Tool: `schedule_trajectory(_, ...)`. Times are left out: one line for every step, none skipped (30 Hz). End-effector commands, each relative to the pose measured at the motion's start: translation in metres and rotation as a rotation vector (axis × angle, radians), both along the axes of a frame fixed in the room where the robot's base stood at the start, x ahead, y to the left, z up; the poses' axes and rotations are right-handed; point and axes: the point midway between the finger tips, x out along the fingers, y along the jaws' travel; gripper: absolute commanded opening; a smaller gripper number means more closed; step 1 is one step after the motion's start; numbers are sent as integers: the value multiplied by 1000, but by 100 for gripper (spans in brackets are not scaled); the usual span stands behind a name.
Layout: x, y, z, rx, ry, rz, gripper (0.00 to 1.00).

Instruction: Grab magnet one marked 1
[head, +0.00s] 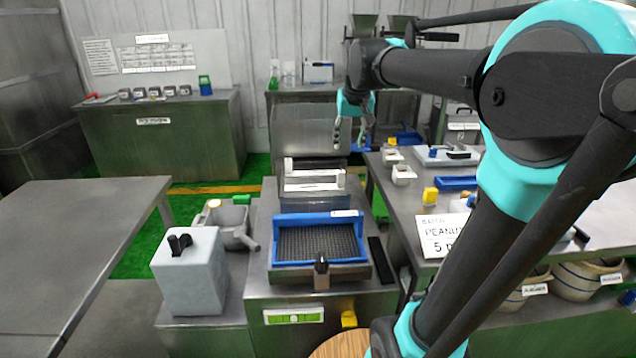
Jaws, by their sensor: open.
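I cannot make out a mark "1" on anything, so I cannot tell which thing is magnet one. White-handled bars (314,180) lie across the middle station, behind a blue-framed tray (318,218) with a dark grid. Several small dark-and-light items (155,92) stand in a row on the back left bench; they are too small to identify. My gripper (350,136) is open and appears empty, hanging from my arm above and behind the white-handled bars in the picture. It looks apart from them.
A bare grey table (70,240) fills the left front. A grey box with black knobs (188,270) stands left of the tray. The right table holds a "PEANUT" sign (445,235), yellow blocks and white trays.

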Motion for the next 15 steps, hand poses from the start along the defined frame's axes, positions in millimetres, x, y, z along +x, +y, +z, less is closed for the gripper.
schedule_trajectory(3,1,9,0,0,0,47)
schedule_trajectory(5,2,12,0,-1,0,47)
schedule_trajectory(6,2,15,0,-1,0,47)
schedule_trajectory(8,3,15,0,-1,-1,47)
schedule_trajectory(9,3,14,0,-1,-1,47)
schedule_trajectory(11,3,11,0,-1,-1,47)
schedule_trajectory(13,3,7,0,-1,-1,47)
schedule_trajectory(14,3,2,0,-1,-1,47)
schedule_trajectory(17,3,-5,0,-1,-1,47)
schedule_trajectory(19,3,-10,0,-1,-1,47)
schedule_trajectory(22,3,-16,0,-1,-1,47)
schedule_trajectory(25,3,-23,0,-1,0,47)
schedule_trajectory(27,3,-29,0,-1,0,47)
schedule_trajectory(29,3,-35,0,-1,0,47)
schedule_trajectory(32,3,-42,0,-1,0,47)
